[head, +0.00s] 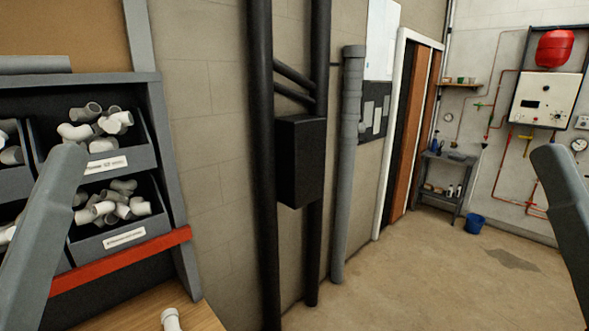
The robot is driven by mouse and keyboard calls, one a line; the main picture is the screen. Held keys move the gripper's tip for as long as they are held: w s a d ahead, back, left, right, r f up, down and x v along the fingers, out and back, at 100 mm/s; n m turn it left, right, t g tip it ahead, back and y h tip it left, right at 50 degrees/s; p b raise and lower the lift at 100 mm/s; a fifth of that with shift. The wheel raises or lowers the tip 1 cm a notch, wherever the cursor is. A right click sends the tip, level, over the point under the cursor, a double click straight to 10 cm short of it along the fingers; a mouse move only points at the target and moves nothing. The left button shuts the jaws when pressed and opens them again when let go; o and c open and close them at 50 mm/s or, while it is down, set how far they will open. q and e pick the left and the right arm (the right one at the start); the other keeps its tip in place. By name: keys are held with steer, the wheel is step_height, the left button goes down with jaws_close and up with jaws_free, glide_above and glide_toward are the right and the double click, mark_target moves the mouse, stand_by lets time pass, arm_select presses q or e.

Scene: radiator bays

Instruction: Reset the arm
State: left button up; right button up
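My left arm (42,235) shows as a grey link at the left edge, in front of the shelf bins. My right arm (570,215) shows as a grey link at the right edge, in front of the far wall. Neither gripper is in the picture, so I cannot see their fingers or whether they hold anything.
Bins (112,235) of grey and white pipe fittings stand at left above a wooden bench (190,318) with a white pipe piece (171,320). Black pipes and a black box (300,160) line the wall. A blue bucket (474,223) stands beyond clear floor (430,285).

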arm_select(q)
step_height(320, 180, up, 17)
steer(key=p, duration=1.3)
arm_select(e)
step_height(320, 180, up, 17)
